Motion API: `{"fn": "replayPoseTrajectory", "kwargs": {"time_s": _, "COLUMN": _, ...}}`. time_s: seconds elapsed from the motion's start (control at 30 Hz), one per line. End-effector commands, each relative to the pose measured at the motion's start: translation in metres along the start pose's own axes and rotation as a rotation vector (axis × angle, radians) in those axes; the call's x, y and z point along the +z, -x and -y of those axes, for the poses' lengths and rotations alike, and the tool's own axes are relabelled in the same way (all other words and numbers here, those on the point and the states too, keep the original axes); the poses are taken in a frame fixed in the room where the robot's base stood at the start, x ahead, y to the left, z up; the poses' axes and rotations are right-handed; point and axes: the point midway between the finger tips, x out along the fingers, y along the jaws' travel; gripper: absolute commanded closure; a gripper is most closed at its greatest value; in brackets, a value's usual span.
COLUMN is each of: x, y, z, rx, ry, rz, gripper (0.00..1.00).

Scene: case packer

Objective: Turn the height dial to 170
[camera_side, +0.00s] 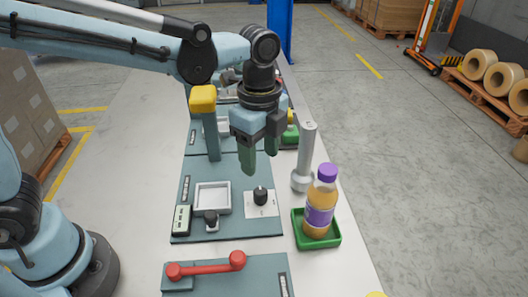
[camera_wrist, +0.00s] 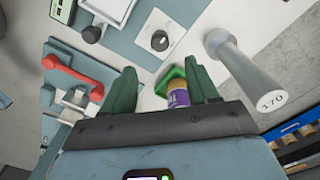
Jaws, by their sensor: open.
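A black dial knob (camera_side: 260,195) stands on a white square plate on the teal panel; it also shows in the wrist view (camera_wrist: 159,41). Its markings are too small to read. My gripper (camera_side: 259,158) hangs above and behind the dial in the side view, with its green fingers pointing down. The fingers are apart and empty, and nothing touches the dial. In the wrist view my gripper (camera_wrist: 162,80) is open, with the dial beyond the fingertips. A grey post (camera_side: 305,158) stands right of the panel; its end reads 170 in the wrist view (camera_wrist: 272,102).
A purple-capped bottle (camera_side: 320,203) stands in a green tray (camera_side: 332,240) right of the dial. A second dark knob (camera_side: 211,220), a small display (camera_side: 182,219) and a square frame (camera_side: 212,186) sit left. A red handle (camera_side: 207,266) lies in front. A yellow-topped post (camera_side: 203,99) rises behind.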

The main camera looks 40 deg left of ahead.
Motion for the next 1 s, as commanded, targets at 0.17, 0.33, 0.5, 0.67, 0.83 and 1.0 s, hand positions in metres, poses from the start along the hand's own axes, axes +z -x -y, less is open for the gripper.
{"fn": "replayPoseTrajectory", "kwargs": {"time_s": 0.17, "x": 0.000, "y": -0.028, "z": 0.000, "rx": 0.000, "ry": 0.000, "rz": 0.000, "gripper": 0.41}}
{"fn": "replayPoseTrajectory", "kwargs": {"time_s": 0.33, "x": 0.000, "y": -0.055, "z": 0.000, "rx": 0.000, "ry": 0.000, "rz": 0.000, "gripper": 0.41}}
{"fn": "replayPoseTrajectory", "kwargs": {"time_s": 0.5, "x": 0.000, "y": -0.079, "z": 0.000, "rx": 0.000, "ry": 0.000, "rz": 0.000, "gripper": 0.41}}
{"fn": "replayPoseTrajectory", "kwargs": {"time_s": 0.67, "x": 0.000, "y": -0.095, "z": 0.000, "rx": 0.000, "ry": 0.000, "rz": 0.000, "gripper": 0.41}}
{"fn": "replayPoseTrajectory", "kwargs": {"time_s": 0.83, "x": 0.000, "y": -0.102, "z": 0.000, "rx": 0.000, "ry": 0.000, "rz": 0.000, "gripper": 0.41}}
{"fn": "replayPoseTrajectory", "kwargs": {"time_s": 1.0, "x": 0.000, "y": -0.103, "z": 0.000, "rx": 0.000, "ry": 0.000, "rz": 0.000, "gripper": 0.41}}
